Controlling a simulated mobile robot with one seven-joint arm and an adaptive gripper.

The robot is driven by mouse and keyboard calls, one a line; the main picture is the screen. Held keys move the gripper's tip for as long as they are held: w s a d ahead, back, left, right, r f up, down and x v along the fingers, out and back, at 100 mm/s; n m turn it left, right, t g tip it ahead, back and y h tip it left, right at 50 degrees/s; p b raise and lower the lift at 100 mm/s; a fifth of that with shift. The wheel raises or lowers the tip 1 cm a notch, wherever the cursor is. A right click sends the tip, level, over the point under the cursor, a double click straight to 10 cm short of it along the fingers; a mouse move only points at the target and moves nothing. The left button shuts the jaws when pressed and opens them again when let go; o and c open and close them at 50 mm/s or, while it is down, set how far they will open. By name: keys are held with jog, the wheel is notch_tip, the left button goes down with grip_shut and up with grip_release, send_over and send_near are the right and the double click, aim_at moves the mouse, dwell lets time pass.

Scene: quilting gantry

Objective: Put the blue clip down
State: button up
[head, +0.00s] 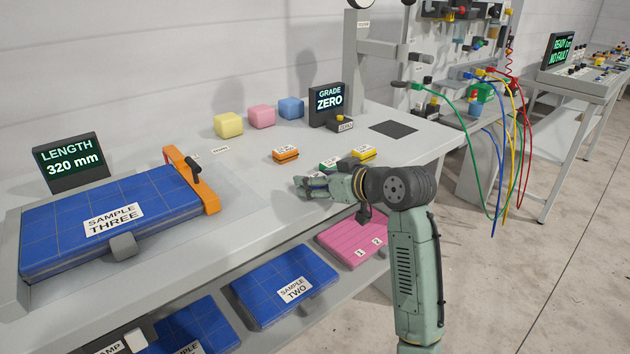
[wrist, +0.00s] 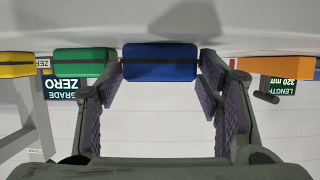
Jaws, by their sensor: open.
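The blue clip (wrist: 160,62) is a blue block with a dark band, centred in the wrist view, which looks upside down. It appears to rest on the table top, between or just beyond my fingertips. My gripper (wrist: 160,88) is open, with a finger near each end of the clip and a thin gap showing at most. In the head view my gripper (head: 308,188) is low over the table, and I cannot clearly make out the blue clip there.
The green clip (wrist: 84,62) lies close beside one finger, with the yellow clip (head: 364,153) beyond it. The orange clip (head: 286,155) lies on the other side. Foam cubes (head: 262,117) and a grade display (head: 328,105) stand behind. A blue sample (head: 70,225) lies at left.

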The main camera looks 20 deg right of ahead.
jog(key=c, duration=1)
jog(key=shift+r, duration=0.1)
